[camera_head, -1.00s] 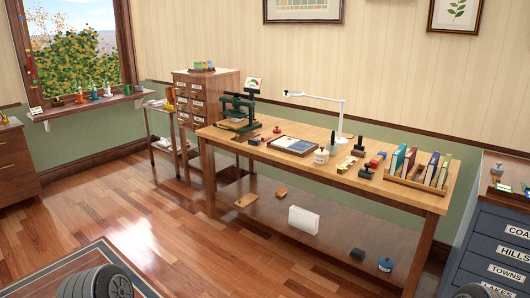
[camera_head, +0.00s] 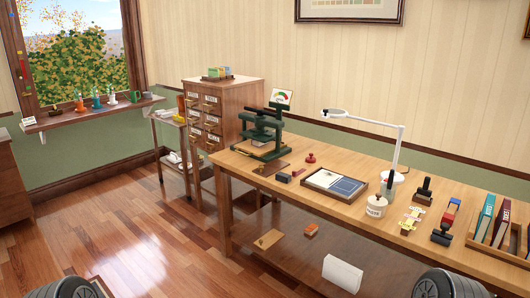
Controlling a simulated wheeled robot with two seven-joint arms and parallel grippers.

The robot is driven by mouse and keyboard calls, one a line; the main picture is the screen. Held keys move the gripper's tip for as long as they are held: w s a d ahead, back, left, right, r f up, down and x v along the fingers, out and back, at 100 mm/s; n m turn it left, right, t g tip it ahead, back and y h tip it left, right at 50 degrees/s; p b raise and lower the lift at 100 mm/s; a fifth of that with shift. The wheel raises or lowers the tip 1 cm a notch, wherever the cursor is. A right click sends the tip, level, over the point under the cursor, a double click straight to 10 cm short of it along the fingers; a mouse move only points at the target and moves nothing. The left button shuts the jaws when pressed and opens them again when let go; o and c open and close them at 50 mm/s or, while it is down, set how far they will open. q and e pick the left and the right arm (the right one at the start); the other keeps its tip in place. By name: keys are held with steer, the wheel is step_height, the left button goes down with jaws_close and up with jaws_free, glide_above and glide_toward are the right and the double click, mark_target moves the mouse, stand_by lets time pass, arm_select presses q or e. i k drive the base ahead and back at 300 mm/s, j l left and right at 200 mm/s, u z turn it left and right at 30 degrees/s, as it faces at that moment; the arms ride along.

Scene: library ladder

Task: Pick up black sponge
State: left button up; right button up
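I cannot make out a black sponge for certain. A small dark block (camera_head: 284,177) lies on the wooden table (camera_head: 340,207), left of the framed tray. A black-handled stamp (camera_head: 424,191) and another dark stamp-like item (camera_head: 442,234) stand on the table's right part. Neither of my grippers shows; only rounded dark parts of my arms appear at the bottom left and bottom right edges.
A green press (camera_head: 265,130), a framed tray (camera_head: 335,183), a white jar (camera_head: 376,205), a lamp (camera_head: 389,185) and a book rack (camera_head: 480,238) occupy the tabletop. The lower shelf holds an orange block (camera_head: 311,229) and a white block (camera_head: 342,273). Floor (camera_head: 150,225) left of the table is clear.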

mark_target(286, 178)
steer(key=i+j+z, duration=0.25)
steer(key=i+z, duration=0.25)
steer(key=i, duration=0.2)
steer(key=i+j+z, duration=1)
steer(key=j, duration=0.3)
steer(key=i+l, duration=0.05)
steer(key=i, duration=0.05)
